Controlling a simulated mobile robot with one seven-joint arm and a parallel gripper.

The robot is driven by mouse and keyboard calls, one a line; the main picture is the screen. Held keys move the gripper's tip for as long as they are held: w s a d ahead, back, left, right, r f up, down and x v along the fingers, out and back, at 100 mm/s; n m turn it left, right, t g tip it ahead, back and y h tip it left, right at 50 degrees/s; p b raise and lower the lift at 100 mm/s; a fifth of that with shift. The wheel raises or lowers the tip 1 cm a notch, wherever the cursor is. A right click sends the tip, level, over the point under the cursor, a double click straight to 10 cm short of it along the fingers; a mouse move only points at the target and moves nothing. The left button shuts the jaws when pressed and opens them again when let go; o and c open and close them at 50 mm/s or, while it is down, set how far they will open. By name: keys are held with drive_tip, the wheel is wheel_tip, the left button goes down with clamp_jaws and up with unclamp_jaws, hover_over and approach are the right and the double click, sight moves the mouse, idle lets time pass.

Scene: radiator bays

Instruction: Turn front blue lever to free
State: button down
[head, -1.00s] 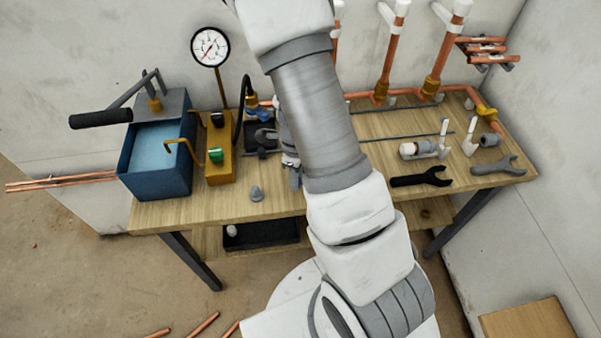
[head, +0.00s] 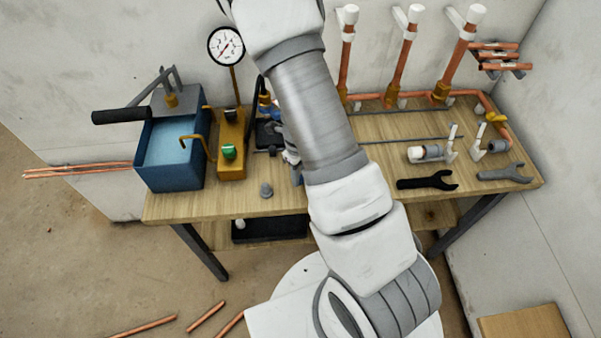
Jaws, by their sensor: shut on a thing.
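My gripper (head: 290,155) shows only in part, at the left edge of my own arm over the middle of the workbench. Another blue piece (head: 268,109) with a brass-coloured fitting sits just behind, near the black hose.
A blue tank (head: 170,183) with a black-handled pump and a yellow block (head: 231,170) with a green knob stand left, below a gauge (head: 226,46). Wrenches (head: 428,182) lie right. Copper pipes (head: 397,66) rise behind.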

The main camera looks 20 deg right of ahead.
idle(0.3)
drive_tip(key=c, duration=0.7)
unclamp_jaws()
drive_tip(key=shift+o, duration=0.2)
drive_tip(key=shift+r, duration=0.1)
wheel_tip(320, 180, up, 17)
drive_tip(key=p, duration=0.5)
drive_tip(key=shift+r, duration=0.15)
